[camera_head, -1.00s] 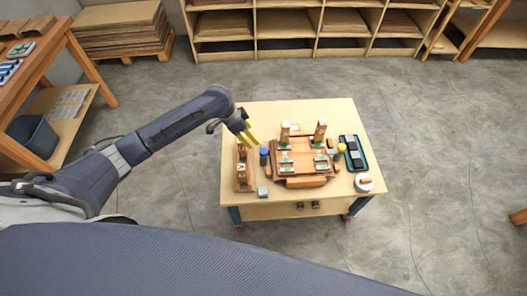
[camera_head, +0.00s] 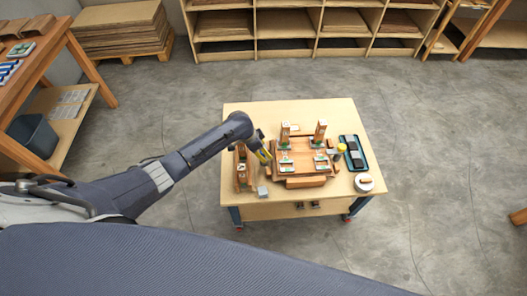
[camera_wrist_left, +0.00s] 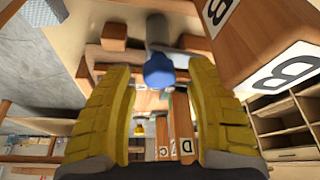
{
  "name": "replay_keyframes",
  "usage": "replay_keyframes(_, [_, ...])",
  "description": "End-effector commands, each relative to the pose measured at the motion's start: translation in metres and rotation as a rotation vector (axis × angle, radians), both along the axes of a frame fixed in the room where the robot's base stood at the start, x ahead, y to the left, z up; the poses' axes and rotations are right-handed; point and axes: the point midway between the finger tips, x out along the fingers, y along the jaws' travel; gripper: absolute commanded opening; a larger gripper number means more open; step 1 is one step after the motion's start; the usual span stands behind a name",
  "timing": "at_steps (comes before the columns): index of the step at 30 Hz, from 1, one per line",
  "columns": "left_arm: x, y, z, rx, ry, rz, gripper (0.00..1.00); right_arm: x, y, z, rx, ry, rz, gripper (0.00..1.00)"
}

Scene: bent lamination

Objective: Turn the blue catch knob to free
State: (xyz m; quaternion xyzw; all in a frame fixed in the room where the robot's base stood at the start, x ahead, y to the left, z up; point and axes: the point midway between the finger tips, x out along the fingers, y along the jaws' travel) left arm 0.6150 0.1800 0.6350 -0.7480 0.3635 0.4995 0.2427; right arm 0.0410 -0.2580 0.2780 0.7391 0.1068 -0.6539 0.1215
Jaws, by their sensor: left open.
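The blue catch knob (camera_wrist_left: 158,72) shows in the left wrist view as a rounded blue cap on a grey stem. It lies ahead of my left gripper (camera_wrist_left: 155,95), in the gap between the two yellow fingers, with visible space on both sides. The fingers are open, and I see no contact with the knob. In the head view my left gripper (camera_head: 264,156) is at the left side of the wooden fixture (camera_head: 303,165) and mostly covers the knob. My right gripper is in neither view.
A wooden rack with lettered blocks (camera_head: 241,170) stands close left of the gripper. Lettered blocks (camera_wrist_left: 285,72) loom at the right in the wrist view. A yellow knob (camera_head: 341,148), a dark tray (camera_head: 364,165) and a white round container (camera_head: 364,183) are at the right of the table (camera_head: 240,115).

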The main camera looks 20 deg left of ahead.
Motion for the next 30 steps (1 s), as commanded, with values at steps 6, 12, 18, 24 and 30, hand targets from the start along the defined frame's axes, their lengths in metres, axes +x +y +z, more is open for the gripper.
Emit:
replay_keyframes(6, [0.0019, -0.0022, -0.0075, 0.0, 0.0, 0.0, 0.55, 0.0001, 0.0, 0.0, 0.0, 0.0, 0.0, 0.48])
replay_keyframes(12, [0.0019, -0.0025, -0.0083, 0.0, 0.0, 0.0, 0.55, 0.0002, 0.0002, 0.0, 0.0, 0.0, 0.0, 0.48])
replay_keyframes(18, [0.0018, -0.0025, -0.0082, 0.0, 0.0, 0.0, 0.48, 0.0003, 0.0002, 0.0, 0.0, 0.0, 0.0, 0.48])
replay_keyframes(24, [0.0018, -0.0024, -0.0082, 0.0, 0.0, 0.0, 0.25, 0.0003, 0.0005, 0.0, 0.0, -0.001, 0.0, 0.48])
replay_keyframes(30, [0.0019, -0.0024, -0.0082, 0.0, 0.0, 0.0, 0.01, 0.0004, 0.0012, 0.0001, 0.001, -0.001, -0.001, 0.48])
